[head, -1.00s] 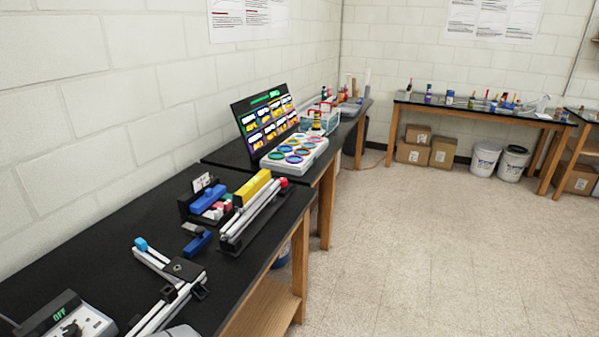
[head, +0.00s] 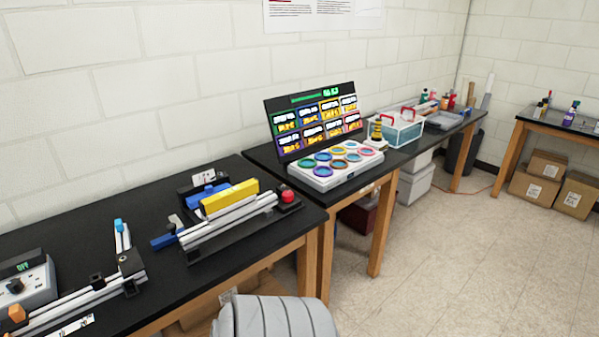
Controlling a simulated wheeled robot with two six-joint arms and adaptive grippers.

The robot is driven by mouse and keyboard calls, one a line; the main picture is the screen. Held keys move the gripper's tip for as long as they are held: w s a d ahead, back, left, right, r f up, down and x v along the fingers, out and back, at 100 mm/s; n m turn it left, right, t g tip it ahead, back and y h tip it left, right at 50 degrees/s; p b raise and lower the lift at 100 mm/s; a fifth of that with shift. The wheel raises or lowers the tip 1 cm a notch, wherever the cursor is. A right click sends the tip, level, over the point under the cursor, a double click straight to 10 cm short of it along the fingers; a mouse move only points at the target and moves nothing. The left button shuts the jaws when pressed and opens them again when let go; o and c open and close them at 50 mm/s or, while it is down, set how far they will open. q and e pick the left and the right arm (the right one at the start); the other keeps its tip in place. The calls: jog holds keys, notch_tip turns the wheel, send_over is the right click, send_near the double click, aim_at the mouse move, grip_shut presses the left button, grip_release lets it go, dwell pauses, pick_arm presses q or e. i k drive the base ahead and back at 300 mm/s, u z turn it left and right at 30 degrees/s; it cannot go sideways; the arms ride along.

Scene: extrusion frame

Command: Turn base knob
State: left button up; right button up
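Several knobs show in the head view, and I cannot tell which one is the base knob. A dark round knob (head: 15,286) sits on a grey control box (head: 40,284) at the left edge, below a small green display. A red knob (head: 287,196) stands at the right end of an aluminium extrusion frame (head: 225,222) on a dark base. A black block (head: 130,264) sits on another extrusion frame (head: 85,298) at lower left, with a blue-capped upright part (head: 119,226). Neither of my grippers is in view.
The black tabletop (head: 175,291) has bare room at its front. A lit screen (head: 315,118) and a panel of coloured rings (head: 335,166) stand on the adjoining table. A glass-sided box (head: 398,132) stands farther back. Open floor (head: 470,260) lies to the right.

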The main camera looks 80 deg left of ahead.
aim_at(287, 196)
jog(key=u, duration=2.05)
